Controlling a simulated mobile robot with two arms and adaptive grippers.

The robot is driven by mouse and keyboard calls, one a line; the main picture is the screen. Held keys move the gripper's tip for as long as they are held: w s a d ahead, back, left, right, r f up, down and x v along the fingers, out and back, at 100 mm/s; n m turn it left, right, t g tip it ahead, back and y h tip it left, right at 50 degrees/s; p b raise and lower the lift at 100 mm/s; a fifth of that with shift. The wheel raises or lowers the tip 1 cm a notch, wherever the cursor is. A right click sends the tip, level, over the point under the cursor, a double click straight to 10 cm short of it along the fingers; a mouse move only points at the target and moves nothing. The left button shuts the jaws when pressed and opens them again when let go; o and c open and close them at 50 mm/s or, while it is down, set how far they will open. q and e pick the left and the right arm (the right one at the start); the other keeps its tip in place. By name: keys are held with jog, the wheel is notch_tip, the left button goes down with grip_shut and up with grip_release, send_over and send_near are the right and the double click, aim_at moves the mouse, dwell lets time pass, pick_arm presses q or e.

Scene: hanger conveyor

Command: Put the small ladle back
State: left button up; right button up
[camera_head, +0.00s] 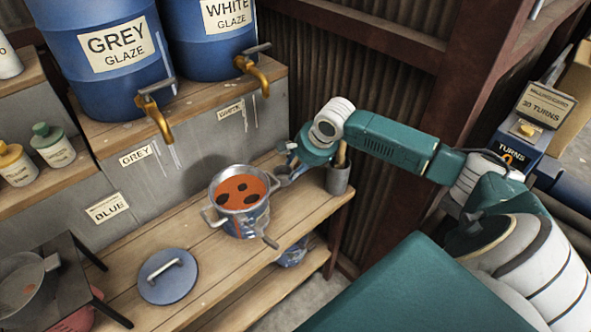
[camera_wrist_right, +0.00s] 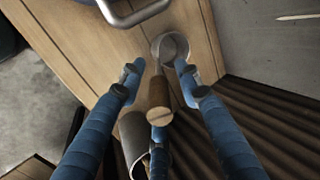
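The small ladle shows best in the right wrist view, with its round grey bowl (camera_wrist_right: 171,46) beyond the fingertips and its wooden handle end (camera_wrist_right: 159,96) nearer the camera. In the head view, its grey bowl (camera_head: 283,174) is just right of the pot, beside my right gripper (camera_head: 300,158). My right gripper (camera_wrist_right: 160,70) has its blue fingers apart on either side of the ladle, with visible gaps to the handle. A grey cylindrical holder (camera_head: 338,181) stands to the right on the bench; it also shows in the wrist view (camera_wrist_right: 131,133). My left gripper is out of view.
A metal pot (camera_head: 246,226) of red-orange glaze stands on the wooden bench (camera_head: 212,258), its handle close to the ladle. A blue lid (camera_head: 168,277) lies at the front left. Blue glaze barrels (camera_head: 108,88) with taps stand above. A corrugated wall (camera_head: 370,95) is behind the holder.

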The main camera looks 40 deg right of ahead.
jog(key=v, duration=1)
jog(key=shift+s+r, duration=0.15)
jog(key=shift+r, duration=0.05)
